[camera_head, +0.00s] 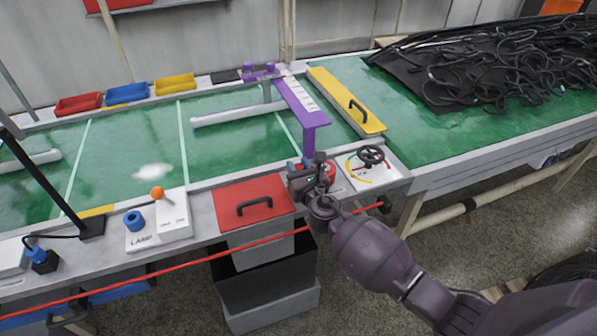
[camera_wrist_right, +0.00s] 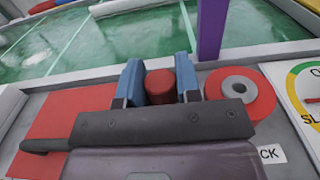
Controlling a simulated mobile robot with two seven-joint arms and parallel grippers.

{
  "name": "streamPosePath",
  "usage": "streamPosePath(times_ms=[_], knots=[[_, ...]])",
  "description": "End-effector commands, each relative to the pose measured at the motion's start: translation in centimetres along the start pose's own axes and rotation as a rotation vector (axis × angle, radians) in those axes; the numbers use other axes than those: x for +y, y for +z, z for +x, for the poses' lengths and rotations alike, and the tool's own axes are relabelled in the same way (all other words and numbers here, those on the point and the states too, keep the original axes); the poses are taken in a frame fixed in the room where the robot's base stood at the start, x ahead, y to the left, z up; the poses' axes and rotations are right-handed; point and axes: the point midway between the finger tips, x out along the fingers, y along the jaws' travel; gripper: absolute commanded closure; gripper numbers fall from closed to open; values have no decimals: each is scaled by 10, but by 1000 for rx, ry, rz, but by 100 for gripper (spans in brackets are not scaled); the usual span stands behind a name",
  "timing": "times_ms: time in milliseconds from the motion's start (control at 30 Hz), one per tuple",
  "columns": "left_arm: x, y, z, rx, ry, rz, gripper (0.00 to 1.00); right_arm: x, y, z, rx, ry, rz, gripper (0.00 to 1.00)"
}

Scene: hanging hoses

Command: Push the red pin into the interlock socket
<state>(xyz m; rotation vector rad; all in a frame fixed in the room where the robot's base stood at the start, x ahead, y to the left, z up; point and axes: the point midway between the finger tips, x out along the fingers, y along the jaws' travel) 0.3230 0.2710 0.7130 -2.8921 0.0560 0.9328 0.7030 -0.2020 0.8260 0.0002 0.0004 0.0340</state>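My right gripper (camera_head: 306,166) is over the front ledge, between the red hatch and the dial. In the right wrist view its two blue fingers (camera_wrist_right: 160,85) press on both sides of the red pin (camera_wrist_right: 160,87), whose round top shows between them. The pin's lower end is hidden. The interlock socket (camera_wrist_right: 239,88), a red ring with a grey centre, lies just right of the fingers, apart from the pin. In the head view the socket (camera_head: 329,168) shows partly behind the gripper. A label ending in "CK" is beside it. My left gripper is not in view.
A red hatch with a black handle (camera_head: 252,203) lies left of the gripper. A dial with a black handwheel (camera_head: 371,155) is to the right. A purple post and arm (camera_head: 308,115) stand just behind. A red cord (camera_head: 160,273) runs along the front.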

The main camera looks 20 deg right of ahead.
Motion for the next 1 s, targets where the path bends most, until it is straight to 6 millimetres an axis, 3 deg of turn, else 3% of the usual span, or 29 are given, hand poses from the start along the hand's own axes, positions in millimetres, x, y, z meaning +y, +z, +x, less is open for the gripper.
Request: streamPosePath(times_ms=[33, 167, 367, 533, 767, 1000], knots=[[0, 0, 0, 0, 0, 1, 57, 0, 0, 0, 0, 0, 0, 77], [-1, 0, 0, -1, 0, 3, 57, 0, 0, 0, 0, 0, 0, 93], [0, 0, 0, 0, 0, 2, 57, 0, 1, 0, -1, 0, 0, 94], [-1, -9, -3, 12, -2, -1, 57, 0, 14, 0, -6, 1, -1, 94], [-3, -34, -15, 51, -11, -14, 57, 0, 59, 1, -14, 0, -2, 94], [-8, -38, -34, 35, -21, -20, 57, 0, 119, 1, -13, 2, -2, 94]])
